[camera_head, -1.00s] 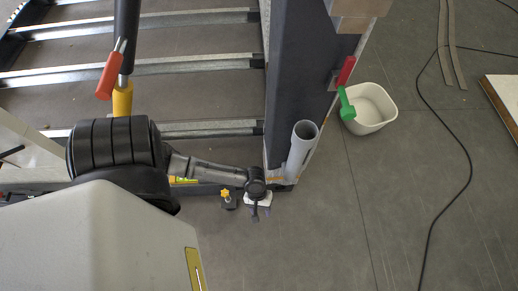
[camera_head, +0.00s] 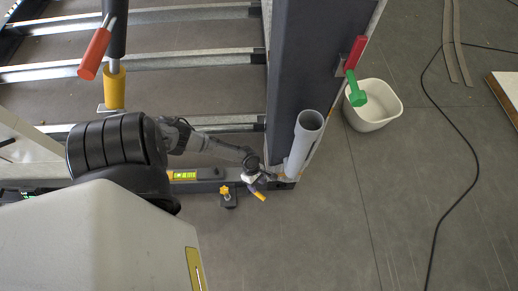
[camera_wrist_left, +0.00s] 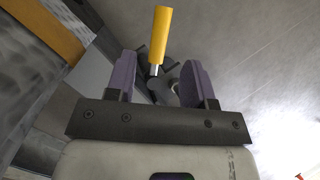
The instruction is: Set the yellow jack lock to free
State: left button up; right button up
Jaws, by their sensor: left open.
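In the left wrist view the yellow grip (camera_wrist_left: 160,36) stands up beyond and between the two purple fingers of my left gripper (camera_wrist_left: 157,78). A dark metal joint shows under the grip. The fingers are apart, one on each side, and I see no contact. Which setting the lock is in I cannot tell. My right gripper is not in view.
A black block with a yellow knob (camera_head: 226,192) sits just left of the lever. A grey tube (camera_head: 303,143) stands right of it against the post (camera_head: 310,60). A white tub (camera_head: 373,110) is on the floor, with open floor below it.

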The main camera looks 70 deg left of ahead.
aim_at(259, 194)
pick_arm(q)
jog(key=b+x, duration=0.3)
jog(key=x, duration=0.3)
jog(key=shift+d+f, duration=0.15)
jog(key=shift+f, duration=0.15)
jog(key=c, duration=0.5)
grip_shut()
